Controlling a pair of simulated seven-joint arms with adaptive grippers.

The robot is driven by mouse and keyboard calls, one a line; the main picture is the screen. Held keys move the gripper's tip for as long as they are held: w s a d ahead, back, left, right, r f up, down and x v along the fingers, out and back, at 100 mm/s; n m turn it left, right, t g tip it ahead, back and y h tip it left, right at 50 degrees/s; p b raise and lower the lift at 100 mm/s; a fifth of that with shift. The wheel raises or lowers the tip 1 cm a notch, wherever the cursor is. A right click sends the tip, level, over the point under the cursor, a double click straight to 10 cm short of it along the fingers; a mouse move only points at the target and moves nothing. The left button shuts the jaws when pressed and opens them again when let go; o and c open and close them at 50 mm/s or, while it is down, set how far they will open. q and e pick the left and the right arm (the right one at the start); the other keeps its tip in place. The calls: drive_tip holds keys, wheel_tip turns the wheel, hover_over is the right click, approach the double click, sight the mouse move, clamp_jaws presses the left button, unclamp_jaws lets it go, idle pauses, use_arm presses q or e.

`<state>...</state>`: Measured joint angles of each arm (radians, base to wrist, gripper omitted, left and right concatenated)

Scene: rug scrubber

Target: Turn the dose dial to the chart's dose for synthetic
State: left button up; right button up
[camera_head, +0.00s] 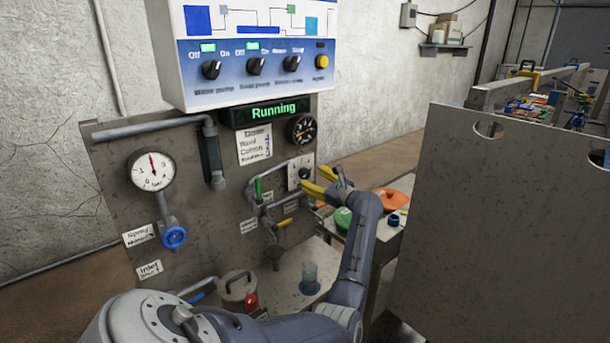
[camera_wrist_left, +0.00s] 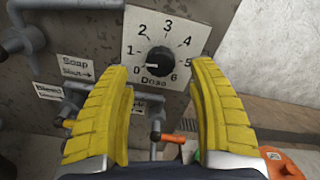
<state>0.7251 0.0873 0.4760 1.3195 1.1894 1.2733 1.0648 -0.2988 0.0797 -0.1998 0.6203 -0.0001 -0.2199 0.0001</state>
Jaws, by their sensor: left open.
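The dose dial is a black knob (camera_wrist_left: 160,61) on a white plate (camera_wrist_left: 188,18) numbered 0 to 6, labelled Dose. Its white mark points left, at or close to 0. In the head view the dial plate (camera_head: 300,170) shows small on the panel, partly behind my gripper. My left gripper (camera_head: 314,178) has yellow fingers, is open, and faces the dial. In the left wrist view its fingers (camera_wrist_left: 160,75) stand either side of the knob; contact cannot be told. A dose chart (camera_head: 254,146) hangs left of the dial; its handwritten blue figures are too small to read surely.
A green-handled valve (camera_head: 258,190) and pipes are left of and below the dial. An orange handle (camera_wrist_left: 170,138) sits below it. A pressure gauge (camera_head: 153,169) and blue valve wheel (camera_head: 174,238) are further left. A large grey board (camera_head: 510,220) fills the right. The display (camera_head: 265,110) reads Running.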

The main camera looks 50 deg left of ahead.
sight(307, 174)
use_arm(q)
drive_tip(key=shift+a, duration=2.75)
clamp_jaws()
